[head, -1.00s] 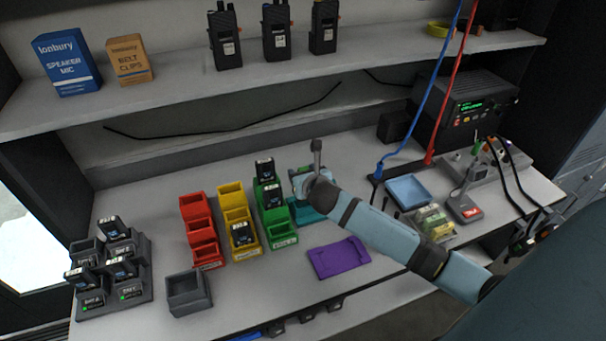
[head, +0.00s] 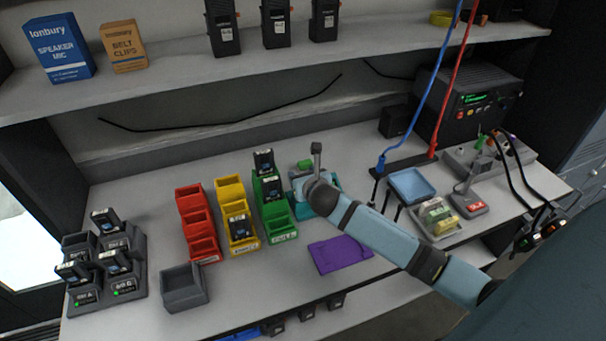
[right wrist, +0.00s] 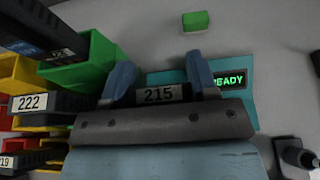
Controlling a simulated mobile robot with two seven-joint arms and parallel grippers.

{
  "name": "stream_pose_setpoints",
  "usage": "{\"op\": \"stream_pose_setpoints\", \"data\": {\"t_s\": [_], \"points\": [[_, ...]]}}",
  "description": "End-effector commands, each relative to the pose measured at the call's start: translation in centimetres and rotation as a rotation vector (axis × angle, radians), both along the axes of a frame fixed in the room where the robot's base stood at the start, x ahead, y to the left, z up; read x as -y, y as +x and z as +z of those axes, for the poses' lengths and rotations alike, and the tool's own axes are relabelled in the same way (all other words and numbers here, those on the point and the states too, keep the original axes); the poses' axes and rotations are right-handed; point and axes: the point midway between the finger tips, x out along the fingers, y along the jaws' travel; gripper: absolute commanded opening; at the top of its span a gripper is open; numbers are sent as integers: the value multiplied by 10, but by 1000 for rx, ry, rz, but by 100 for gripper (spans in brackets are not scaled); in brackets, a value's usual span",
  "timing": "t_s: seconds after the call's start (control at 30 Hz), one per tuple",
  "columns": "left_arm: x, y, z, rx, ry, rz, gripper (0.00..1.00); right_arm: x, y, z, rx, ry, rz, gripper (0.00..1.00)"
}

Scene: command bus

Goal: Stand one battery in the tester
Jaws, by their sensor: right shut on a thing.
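A black battery labelled 215 (right wrist: 165,94) is between the two blue fingers of my right gripper (right wrist: 160,82), which is shut on it. The teal tester (right wrist: 244,104) is beneath and around it in the right wrist view, and its display reads READY in green. I cannot tell whether the battery touches the tester or is seated in it. In the head view my right gripper (head: 301,175) is over the tester (head: 327,204), and my wrist hides most of both. Other batteries stand in the yellow bin (head: 249,245) and green bins (head: 284,231). My left gripper is not in view.
Red bins (head: 203,246), a grey bin (head: 184,291) and a charger with several batteries (head: 132,285) stand to the left. A purple mat (head: 340,254) lies in front, a blue tray (head: 412,186) to the right. A green block (right wrist: 195,21) lies behind the tester.

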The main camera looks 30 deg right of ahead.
Motion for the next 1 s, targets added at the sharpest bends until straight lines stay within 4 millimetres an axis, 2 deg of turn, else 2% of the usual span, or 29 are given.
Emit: {"op": "stream_pose_setpoints", "data": {"t_s": [0.87, 0.9, 1.0], "points": [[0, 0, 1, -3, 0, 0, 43, 0, 0, -7, 0, 0, 1, 28], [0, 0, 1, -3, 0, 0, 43, 0, 0, -7, 0, 0, 1, 56], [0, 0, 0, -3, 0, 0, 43, 0, 0, -7, 0, 0, 1, 79]]}}
